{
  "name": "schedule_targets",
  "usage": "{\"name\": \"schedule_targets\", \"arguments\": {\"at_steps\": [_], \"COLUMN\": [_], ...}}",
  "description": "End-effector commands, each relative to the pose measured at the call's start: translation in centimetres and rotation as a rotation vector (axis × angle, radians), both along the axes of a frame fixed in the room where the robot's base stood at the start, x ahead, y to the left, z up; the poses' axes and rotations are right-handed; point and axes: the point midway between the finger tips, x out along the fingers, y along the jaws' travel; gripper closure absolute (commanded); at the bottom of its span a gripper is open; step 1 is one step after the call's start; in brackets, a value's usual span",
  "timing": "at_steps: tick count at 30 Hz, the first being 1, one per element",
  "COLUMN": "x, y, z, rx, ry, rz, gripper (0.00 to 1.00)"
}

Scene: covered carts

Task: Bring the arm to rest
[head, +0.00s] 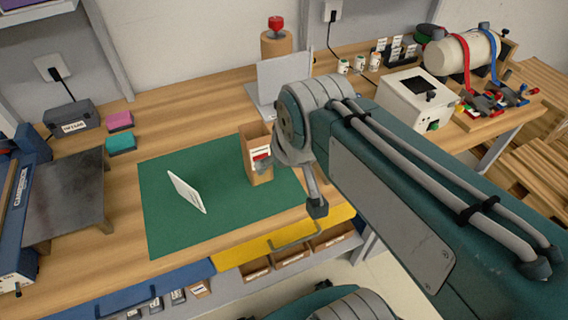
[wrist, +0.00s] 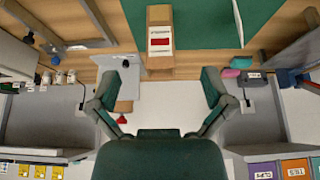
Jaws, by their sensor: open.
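My arm reaches in from the right of the head view over the front of the wooden workbench. My gripper is mostly hidden behind its own links in the head view. In the wrist view my gripper (wrist: 164,88) is open, with its two fingers wide apart and nothing between them. A tan cardboard box (head: 257,160) with a white and red label stands at the right of the green mat (head: 222,220), beside my arm. The box also shows beyond the fingers in the wrist view (wrist: 160,15). A white card (head: 187,192) stands tilted on the mat.
A grey metal plate stand (head: 65,197) is at the left, with teal and pink blocks (head: 121,141) behind it. A white box device (head: 418,98) and a strapped cylinder (head: 462,52) stand at the back right. A yellow drawer (head: 285,240) is under the front edge.

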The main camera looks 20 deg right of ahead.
Motion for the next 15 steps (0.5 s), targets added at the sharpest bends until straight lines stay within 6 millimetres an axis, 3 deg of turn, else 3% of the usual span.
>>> {"name": "schedule_targets", "arguments": {"at_steps": [3, 6, 15], "x": [-2.7, -3.7, -3.9], "y": [0.0, 0.1, 0.1], "z": [-1.0, -1.6, -1.8], "rx": [0.0, -0.001, -0.001], "ry": [-0.019, -0.025, -0.025], "rz": [0.001, 0.002, 0.002], "gripper": [0.0, 0.0, 0.0]}}
